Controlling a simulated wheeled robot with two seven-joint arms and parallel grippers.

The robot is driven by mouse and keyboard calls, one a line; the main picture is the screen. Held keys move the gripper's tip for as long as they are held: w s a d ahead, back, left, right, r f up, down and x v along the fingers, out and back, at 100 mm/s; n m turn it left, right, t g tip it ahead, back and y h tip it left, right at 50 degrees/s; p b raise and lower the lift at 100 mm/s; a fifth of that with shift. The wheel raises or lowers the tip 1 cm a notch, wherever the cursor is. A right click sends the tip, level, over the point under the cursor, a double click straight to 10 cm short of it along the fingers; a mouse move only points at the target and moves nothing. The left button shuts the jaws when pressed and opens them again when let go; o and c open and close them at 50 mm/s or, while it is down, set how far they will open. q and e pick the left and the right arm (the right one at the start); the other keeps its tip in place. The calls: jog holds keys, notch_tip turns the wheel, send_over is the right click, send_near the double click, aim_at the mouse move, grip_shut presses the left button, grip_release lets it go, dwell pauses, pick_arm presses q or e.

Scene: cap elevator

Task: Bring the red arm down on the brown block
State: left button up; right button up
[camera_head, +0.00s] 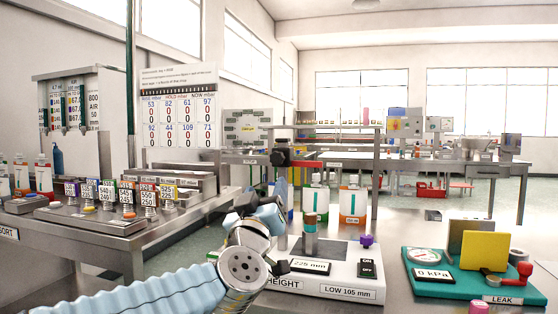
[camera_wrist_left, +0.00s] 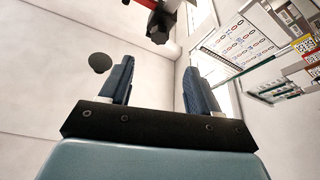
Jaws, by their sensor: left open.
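A red arm (camera_head: 521,275) with a round knob sits at the right end of the green LEAK base (camera_head: 450,286). My left gripper (camera_head: 255,208) is open and empty, left of the HEIGHT station and well away from the red arm. Its two blue fingers show apart in the left wrist view (camera_wrist_left: 160,85), with nothing between them. My right gripper is not in view.
The HEIGHT station (camera_head: 335,280) with its tall post (camera_head: 376,180) and dark upper head (camera_head: 281,157) stands between my left gripper and the LEAK base. A short cylinder (camera_head: 310,230) stands on it. A sorting bench (camera_head: 90,225) is at left.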

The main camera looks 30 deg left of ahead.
aim_at(276, 160)
pick_arm(q)
jog(key=p+x, duration=0.2)
jog(key=x, duration=1.1)
jog(key=shift+w+a+r+p, duration=0.15)
jog(key=shift+w+r+p, duration=0.05)
jog(key=shift+w+p, duration=0.15)
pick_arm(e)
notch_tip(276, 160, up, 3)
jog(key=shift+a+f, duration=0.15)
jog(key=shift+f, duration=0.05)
pick_arm(q)
jog(key=shift+c, duration=0.4)
jog(key=c, duration=0.9)
jog(key=shift+o, duration=0.2)
notch_tip(276, 160, down, 8)
jog(key=b, duration=0.7)
jog(key=shift+f, duration=0.15)
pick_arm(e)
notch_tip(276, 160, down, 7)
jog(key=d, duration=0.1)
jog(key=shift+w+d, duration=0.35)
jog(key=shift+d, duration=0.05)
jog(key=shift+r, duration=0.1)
pick_arm(q)
jog(key=o, duration=0.9)
jog(key=shift+o, duration=0.2)
